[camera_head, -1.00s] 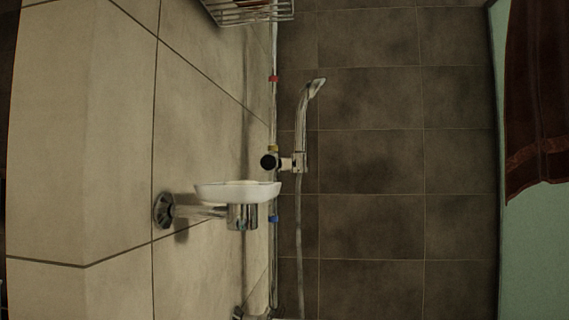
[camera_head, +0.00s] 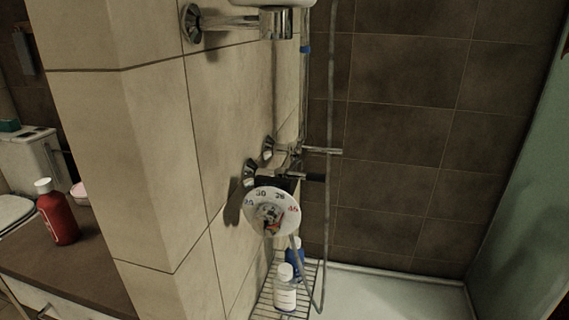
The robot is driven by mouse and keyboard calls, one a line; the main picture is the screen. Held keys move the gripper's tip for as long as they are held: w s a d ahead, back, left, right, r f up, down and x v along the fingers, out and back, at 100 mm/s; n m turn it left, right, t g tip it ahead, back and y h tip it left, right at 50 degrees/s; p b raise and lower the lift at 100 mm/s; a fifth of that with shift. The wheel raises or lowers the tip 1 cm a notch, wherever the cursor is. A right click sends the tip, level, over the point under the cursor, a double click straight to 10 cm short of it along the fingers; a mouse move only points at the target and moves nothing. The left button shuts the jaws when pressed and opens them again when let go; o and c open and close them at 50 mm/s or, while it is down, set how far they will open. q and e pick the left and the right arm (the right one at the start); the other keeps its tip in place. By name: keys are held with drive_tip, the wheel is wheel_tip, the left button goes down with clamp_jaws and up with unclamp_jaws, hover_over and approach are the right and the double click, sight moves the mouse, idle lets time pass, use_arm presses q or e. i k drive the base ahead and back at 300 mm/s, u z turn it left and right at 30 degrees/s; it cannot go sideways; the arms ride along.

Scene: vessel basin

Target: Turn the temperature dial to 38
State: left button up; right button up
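The temperature dial (camera_head: 256,222) is a white round disc on the shower valve, at lower centre of the head view. Its face carries coloured numbers around the rim; I make out a 30 near the top and a red number at the right, the others are too small to read surely. A metal knob with a red part (camera_head: 272,220) sits at its centre. I cannot tell which number the dial is set to. Neither of my grippers is in view.
A wire rack (camera_head: 268,300) with a white bottle (camera_head: 285,292) and a blue bottle (camera_head: 296,258) hangs below the dial. The hose (camera_head: 328,200) runs down beside it. A red bottle (camera_head: 57,215) stands on the counter (camera_head: 75,265) at left.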

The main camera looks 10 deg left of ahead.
sight(268, 219)
drive_tip(key=k, duration=1)
drive_tip(key=u, duration=2.1)
drive_tip(key=i, duration=1.35)
drive_tip(key=z, duration=2.45)
